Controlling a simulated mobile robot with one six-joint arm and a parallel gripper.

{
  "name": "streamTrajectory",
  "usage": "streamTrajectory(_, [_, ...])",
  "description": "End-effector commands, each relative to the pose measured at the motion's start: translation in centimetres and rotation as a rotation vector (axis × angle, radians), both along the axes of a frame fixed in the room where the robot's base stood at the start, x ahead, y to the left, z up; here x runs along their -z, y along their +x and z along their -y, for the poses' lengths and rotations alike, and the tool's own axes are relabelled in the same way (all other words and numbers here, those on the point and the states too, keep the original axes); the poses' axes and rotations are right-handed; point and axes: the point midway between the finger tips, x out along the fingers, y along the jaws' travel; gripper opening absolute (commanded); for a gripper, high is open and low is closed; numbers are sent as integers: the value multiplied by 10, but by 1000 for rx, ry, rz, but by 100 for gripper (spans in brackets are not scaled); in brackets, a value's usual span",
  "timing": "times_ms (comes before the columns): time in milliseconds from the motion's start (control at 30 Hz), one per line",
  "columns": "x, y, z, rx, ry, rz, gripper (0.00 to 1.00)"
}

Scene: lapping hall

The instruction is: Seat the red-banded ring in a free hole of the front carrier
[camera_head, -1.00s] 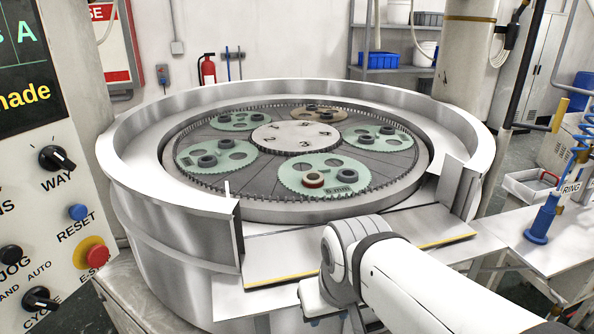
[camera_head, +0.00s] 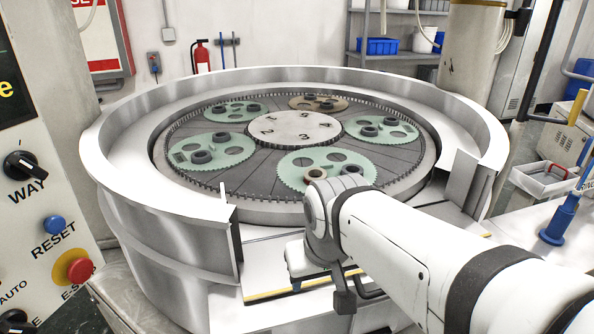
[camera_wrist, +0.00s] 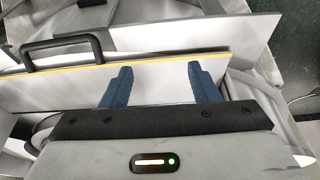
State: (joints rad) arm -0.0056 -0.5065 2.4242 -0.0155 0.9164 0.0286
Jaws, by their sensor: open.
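The front carrier (camera_head: 296,178) is a pale green toothed disc at the near side of the round machine, in the head view. A ring with a reddish-brown side (camera_head: 316,175) sits on it, close above my wrist; I cannot tell whether it is in a hole or on the surface. A dark ring (camera_head: 350,170) is to its right, partly hidden by my arm. Open holes show toward the carrier's back. My gripper (camera_wrist: 158,75) is open and empty in the wrist view, its blue fingers above a white, yellow-edged ledge. Its fingers are not clear in the head view.
A raised metal wall (camera_head: 110,190) surrounds the plate, with a gap at the front. Other carriers (camera_head: 215,150) bear dark rings. A white tray (camera_head: 530,182) with a red curved item (camera_head: 553,170) and a blue stand (camera_head: 560,220) are at right. A black handle (camera_wrist: 60,42) stands near my fingers.

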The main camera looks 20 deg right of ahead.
Motion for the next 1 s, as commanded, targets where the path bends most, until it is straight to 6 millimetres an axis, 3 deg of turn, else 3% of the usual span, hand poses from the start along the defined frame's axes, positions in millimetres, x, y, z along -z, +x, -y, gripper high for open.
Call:
streamTrajectory(167, [-30, 82, 14, 65, -8, 10, 70])
streamTrajectory(300, [-49, 159, 35, 137, -14, 24, 81])
streamTrajectory(400, [-55, 213, 53, 189, -20, 35, 89])
streamTrajectory(600, [-49, 308, 93, 286, -30, 55, 89])
streamTrajectory(800, [-37, 362, 122, 349, -37, 71, 89])
streamTrajectory(1000, [-27, 380, 132, 368, -39, 77, 89])
